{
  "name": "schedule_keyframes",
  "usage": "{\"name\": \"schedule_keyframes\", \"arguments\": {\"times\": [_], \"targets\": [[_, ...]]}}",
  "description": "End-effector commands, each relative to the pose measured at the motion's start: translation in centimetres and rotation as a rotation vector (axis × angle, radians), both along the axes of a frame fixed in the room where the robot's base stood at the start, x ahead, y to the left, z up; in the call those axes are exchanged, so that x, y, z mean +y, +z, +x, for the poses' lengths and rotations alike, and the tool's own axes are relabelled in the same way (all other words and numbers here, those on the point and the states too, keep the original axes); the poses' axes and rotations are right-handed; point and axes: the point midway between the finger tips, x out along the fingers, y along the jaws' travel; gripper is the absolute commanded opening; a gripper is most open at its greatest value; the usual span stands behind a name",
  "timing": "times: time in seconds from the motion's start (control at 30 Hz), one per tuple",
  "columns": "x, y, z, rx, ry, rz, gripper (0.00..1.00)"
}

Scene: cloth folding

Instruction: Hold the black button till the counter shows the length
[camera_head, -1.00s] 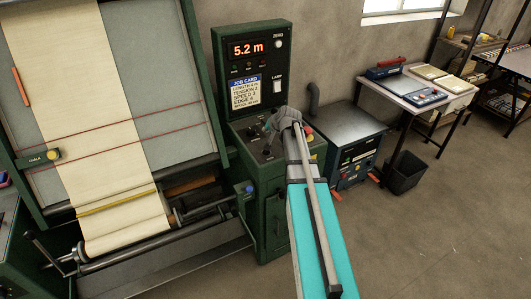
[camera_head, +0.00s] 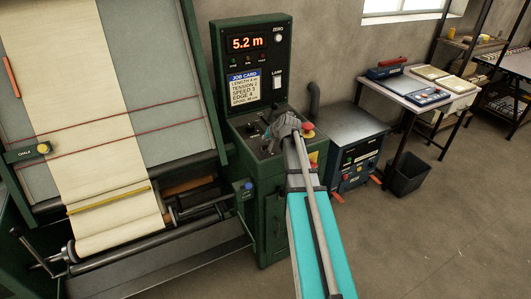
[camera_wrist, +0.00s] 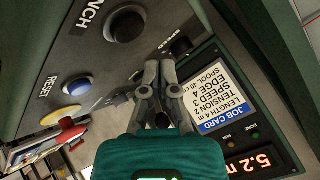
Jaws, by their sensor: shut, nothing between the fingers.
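The black button (camera_wrist: 127,24) is a round dark knob on the control panel, beside a label whose visible part reads "NCH". My gripper (camera_wrist: 160,70) is shut and empty over the panel; in the wrist view its tips show below and right of the black button, with no contact visible. In the head view my gripper (camera_head: 272,133) is over the sloped console top, and I cannot pick out the black button there. The red-lit counter (camera_head: 247,43) reads 5.2 m. The job card (camera_wrist: 217,92) lists a length that looks like 4 m.
A blue RESET button (camera_wrist: 78,86) and a red button on a yellow base (camera_wrist: 68,133) are near the black button. A SPEED knob (camera_wrist: 181,46) lies right of the fingertips. The cream cloth (camera_head: 85,120) runs down the machine on the left.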

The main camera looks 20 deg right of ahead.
Motion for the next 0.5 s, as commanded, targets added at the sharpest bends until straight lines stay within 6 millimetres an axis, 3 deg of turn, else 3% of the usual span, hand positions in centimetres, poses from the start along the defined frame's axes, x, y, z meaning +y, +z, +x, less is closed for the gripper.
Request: {"name": "schedule_keyframes", "arguments": {"times": [0.2, 0.5], "targets": [[0.0, -1.7, 0.0, 0.000, 0.000, 0.000, 0.00], [0.0, -2.1, 0.0, 0.000, 0.000, 0.000, 0.00]]}}
